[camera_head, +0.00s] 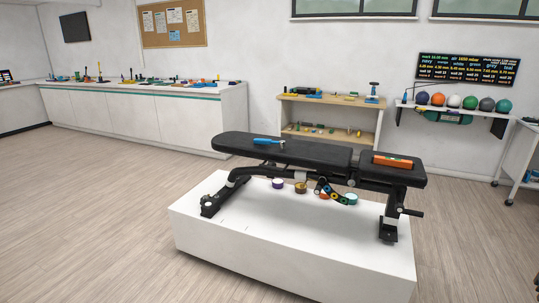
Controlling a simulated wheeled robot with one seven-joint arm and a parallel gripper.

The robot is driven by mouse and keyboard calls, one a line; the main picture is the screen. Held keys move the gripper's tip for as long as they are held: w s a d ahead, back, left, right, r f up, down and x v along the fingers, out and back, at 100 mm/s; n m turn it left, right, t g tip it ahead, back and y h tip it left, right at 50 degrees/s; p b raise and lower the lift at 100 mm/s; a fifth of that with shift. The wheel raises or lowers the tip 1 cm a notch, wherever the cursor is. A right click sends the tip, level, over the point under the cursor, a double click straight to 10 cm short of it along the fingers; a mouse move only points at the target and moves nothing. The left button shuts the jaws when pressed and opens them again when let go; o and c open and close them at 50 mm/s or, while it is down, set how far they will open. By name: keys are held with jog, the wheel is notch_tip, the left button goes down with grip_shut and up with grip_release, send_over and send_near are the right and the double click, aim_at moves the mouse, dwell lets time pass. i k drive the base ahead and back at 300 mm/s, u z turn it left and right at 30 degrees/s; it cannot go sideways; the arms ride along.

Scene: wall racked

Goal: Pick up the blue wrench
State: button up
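A blue tool with a paler, metal-looking right end, which looks like the blue wrench (266,140), lies on the long left pad of a black weight bench (320,156). It lies nearly level across the picture and nothing touches it there apart from the pad. My gripper is not in view.
The bench stands on a low white platform (290,254). An orange bar-like object (392,160) lies on the right pad. Several coloured tape-like rolls sit below the bench. A white counter (130,108) and a wooden shelf (330,102) line the wall. Open floor (110,215) lies left.

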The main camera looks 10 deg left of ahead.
aim_at(282, 146)
jog(key=z, duration=0.45)
jog(key=k, duration=0.1)
jog(key=u, duration=1.45)
jog(key=i, duration=1.1)
jog(key=u, duration=0.5)
jog(key=i, duration=1.3)
jog(key=z, duration=0.95)
jog(key=i, duration=0.95)
jog(key=z, duration=0.65)
